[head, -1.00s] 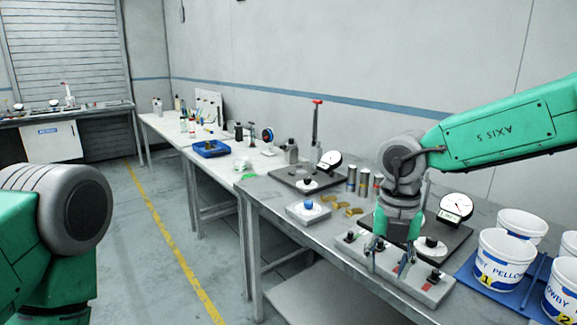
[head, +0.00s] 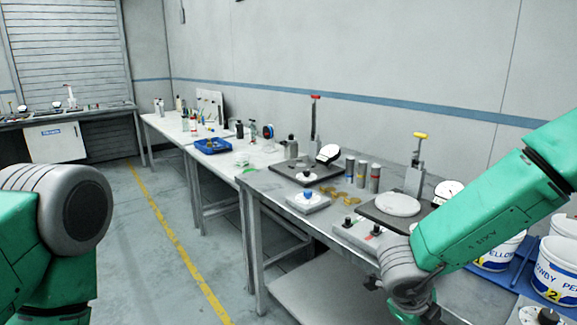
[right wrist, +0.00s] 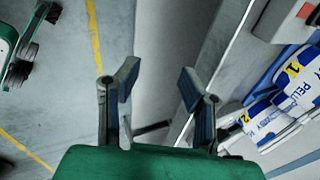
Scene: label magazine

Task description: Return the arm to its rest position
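My right gripper shows in the right wrist view (right wrist: 158,82) with its two dark fingers spread apart and nothing between them. Below the fingers lie the grey floor and the metal bench's edge. In the head view my right arm comes in from the right and bends down at the bench's front edge. Its fingers are cut off by the frame's bottom there. Of my left arm, only a green and grey joint shows at the lower left of the head view. Its gripper is outside that frame.
The metal bench (head: 268,203) carries a fixture block (head: 362,235), a round white plate (head: 397,204), several cylinders and a yellow-handled press (head: 416,160). White buckets (head: 553,270) stand in a blue tray at right. The floor left of the bench is clear.

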